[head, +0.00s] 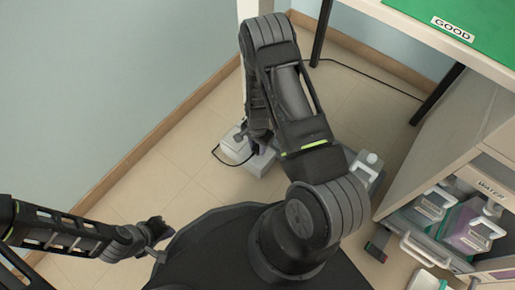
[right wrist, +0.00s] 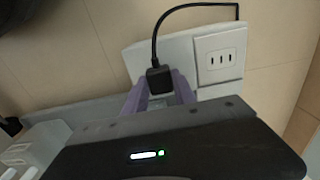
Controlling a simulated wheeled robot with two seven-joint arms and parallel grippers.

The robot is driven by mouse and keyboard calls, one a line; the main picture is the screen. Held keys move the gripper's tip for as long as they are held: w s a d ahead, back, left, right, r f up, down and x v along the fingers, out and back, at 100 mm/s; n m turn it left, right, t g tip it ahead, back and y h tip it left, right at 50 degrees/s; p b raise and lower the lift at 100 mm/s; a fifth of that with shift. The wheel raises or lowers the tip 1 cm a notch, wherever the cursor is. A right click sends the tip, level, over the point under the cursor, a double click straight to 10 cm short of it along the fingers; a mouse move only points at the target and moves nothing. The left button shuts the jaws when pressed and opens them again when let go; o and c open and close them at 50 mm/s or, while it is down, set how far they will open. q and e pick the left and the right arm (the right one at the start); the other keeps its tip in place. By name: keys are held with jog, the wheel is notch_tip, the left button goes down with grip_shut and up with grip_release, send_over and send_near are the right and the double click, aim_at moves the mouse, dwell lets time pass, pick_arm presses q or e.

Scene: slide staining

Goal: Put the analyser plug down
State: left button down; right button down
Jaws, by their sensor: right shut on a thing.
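The black analyser plug (right wrist: 160,79) is between the purple fingers of my right gripper (right wrist: 159,94) in the right wrist view, and the gripper is shut on it. A black cable rises from the plug and curves right. The plug is in front of the left part of a white socket box (right wrist: 219,83); I cannot tell whether it touches the box. In the head view the box (head: 262,162) is on the floor, and my right arm hides most of the gripper and the plug. My left gripper (head: 160,243) is empty and looks open, over the floor at lower left.
A socket face (right wrist: 218,57) on the right of the box is empty. A pale container (head: 369,163) stands on the floor right of my arm. A cabinet with an open drawer of bottles (head: 470,228) and a bench (head: 430,32) are at right. Floor at left is clear.

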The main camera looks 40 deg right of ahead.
jog(key=shift+f, duration=0.5)
jog(key=shift+f+b, duration=0.45)
jog(key=shift+f, duration=0.05)
jog(key=c, duration=1)
grip_release()
